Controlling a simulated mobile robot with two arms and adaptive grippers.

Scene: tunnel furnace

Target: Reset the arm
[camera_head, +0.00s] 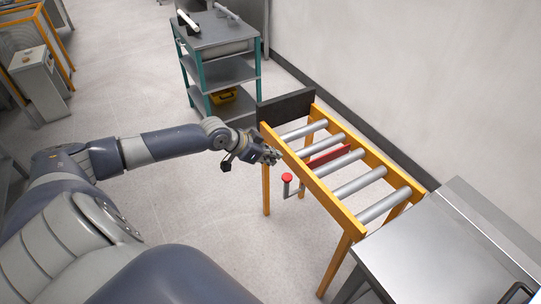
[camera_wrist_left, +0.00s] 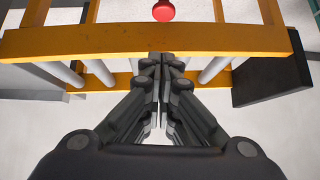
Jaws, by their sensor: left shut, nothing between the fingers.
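My left arm reaches in from the left in the head view. Its gripper (camera_head: 272,156) is at the near side rail of the yellow roller conveyor (camera_head: 330,203), close to the rail's far end. In the left wrist view the fingers (camera_wrist_left: 160,62) are shut with nothing between them, and their tips overlap the yellow rail (camera_wrist_left: 220,38) in the picture. I cannot tell whether they touch it. A red round knob (camera_head: 287,178) on a grey post stands beside the rail; it also shows at the top of the left wrist view (camera_wrist_left: 163,10). My right gripper does not show.
A dark end plate (camera_head: 286,106) closes the conveyor's far end. A grey metal table (camera_head: 440,250) adjoins its near end. A teal-legged shelf cart (camera_head: 222,70) stands behind, with a yellow box (camera_head: 224,97) low down. The floor left of the conveyor is clear.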

